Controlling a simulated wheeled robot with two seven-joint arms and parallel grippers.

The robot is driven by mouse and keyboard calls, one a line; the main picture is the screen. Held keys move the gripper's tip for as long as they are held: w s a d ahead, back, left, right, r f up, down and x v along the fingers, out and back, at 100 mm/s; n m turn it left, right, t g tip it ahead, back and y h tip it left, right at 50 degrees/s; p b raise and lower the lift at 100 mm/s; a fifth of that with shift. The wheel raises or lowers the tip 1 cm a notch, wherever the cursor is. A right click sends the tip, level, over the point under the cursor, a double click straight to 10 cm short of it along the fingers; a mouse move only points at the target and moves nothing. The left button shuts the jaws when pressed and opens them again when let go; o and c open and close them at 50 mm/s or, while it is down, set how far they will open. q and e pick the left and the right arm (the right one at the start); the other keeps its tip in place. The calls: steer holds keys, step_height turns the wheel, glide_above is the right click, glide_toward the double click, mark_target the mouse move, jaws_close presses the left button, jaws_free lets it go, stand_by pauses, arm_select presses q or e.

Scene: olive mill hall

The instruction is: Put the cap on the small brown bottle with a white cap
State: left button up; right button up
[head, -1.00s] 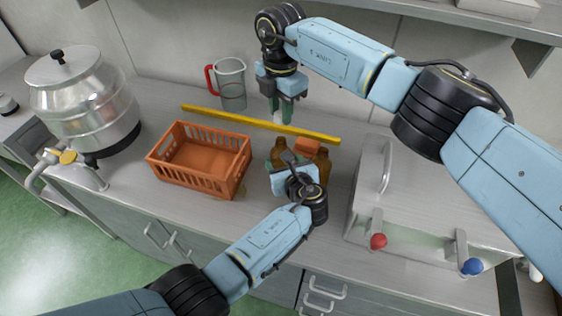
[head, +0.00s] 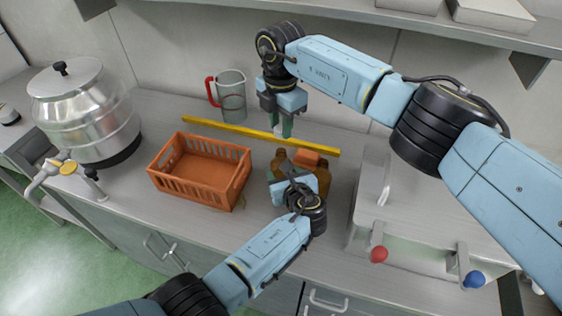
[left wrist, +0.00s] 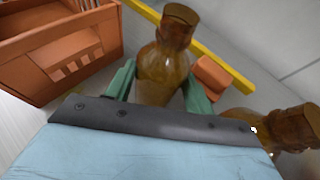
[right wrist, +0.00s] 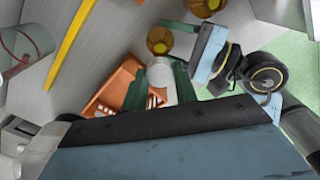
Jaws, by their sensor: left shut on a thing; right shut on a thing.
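A brown bottle (head: 279,156) stands on the counter, its open neck facing up. My left gripper (left wrist: 158,90) is shut around its body, a green finger on each side. My right gripper (head: 283,126) is shut on the white cap (right wrist: 160,72) behind and above the bottle in the head view. In the right wrist view the cap is between the green fingertips, and the bottle's open mouth (right wrist: 160,40) shows just beyond it. Cap and bottle look apart. A second brown bottle (head: 323,174) stands to the right; it also shows in the left wrist view (left wrist: 290,128).
An orange crate (head: 200,190) stands left of the bottles. A small orange block (head: 306,158) is close by the bottles. A yellow bar (head: 225,130) lies behind, with a red-handled jug (head: 232,100) beyond. A metal machine (head: 410,225) stands to the right.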

glide_above(281, 151)
steer(key=shift+f, duration=2.15)
steer(key=shift+f, duration=0.15)
steer(key=shift+f, duration=0.75)
steer(key=shift+s+f, duration=0.1)
steer(key=shift+f, duration=0.5)
steer(key=m, duration=0.8)
steer(key=shift+m, duration=0.4)
steer(key=m, duration=0.3)
steer(key=shift+m, duration=0.3)
steer(key=m, duration=0.4)
